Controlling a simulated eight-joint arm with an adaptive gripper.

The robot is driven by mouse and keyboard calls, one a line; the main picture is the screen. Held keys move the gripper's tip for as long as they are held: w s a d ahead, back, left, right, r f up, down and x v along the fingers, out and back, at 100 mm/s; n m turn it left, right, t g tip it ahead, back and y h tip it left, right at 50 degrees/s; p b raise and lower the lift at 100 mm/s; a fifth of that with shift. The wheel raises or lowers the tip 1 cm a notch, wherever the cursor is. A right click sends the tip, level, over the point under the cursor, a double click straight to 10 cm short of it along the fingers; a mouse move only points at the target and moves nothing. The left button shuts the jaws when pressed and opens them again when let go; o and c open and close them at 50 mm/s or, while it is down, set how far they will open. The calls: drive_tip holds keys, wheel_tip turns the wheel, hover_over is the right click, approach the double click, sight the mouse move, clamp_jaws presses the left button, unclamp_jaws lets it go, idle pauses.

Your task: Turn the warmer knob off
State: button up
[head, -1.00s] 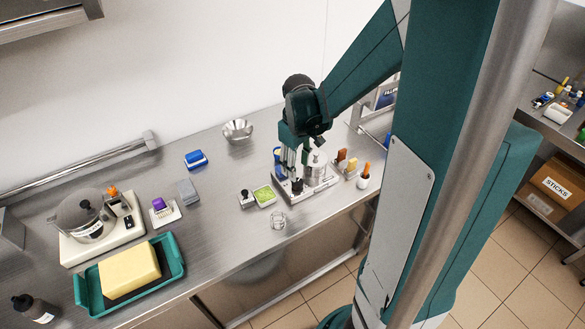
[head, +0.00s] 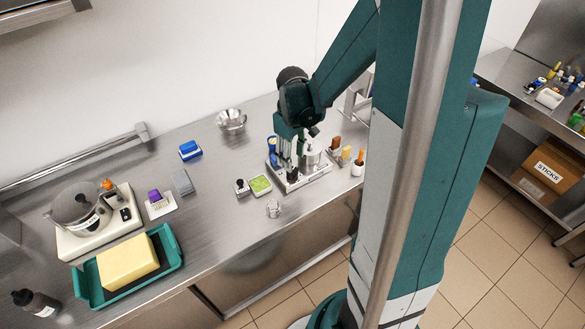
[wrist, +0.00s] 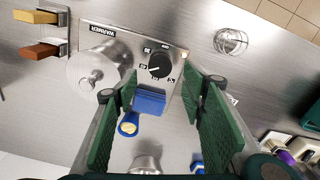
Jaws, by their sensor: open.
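The warmer (head: 312,178) is a steel unit at the counter's front right. In the wrist view its panel (wrist: 183,62) carries an upside-down WARMER label and a black round knob (wrist: 159,65) with a white pointer mark toward the left. Small markings ring the knob; I cannot read them surely. The black knob also shows in the head view (head: 292,174). A steel lidded pot (wrist: 98,75) sits in the warmer beside the knob. My gripper (wrist: 160,88) is open and empty, its green-padded fingers pointing at the panel, with the knob just beyond the fingertips. I see no contact.
A blue block-like thing (wrist: 150,101) and a blue round-ended tool (wrist: 128,125) show between the fingers. A holder with brown (wrist: 40,50) and yellow (wrist: 36,16) pieces stands beside the pot.

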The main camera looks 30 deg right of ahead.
drive_tip(key=shift+f, duration=3.2)
drive_tip(key=c, duration=0.9)
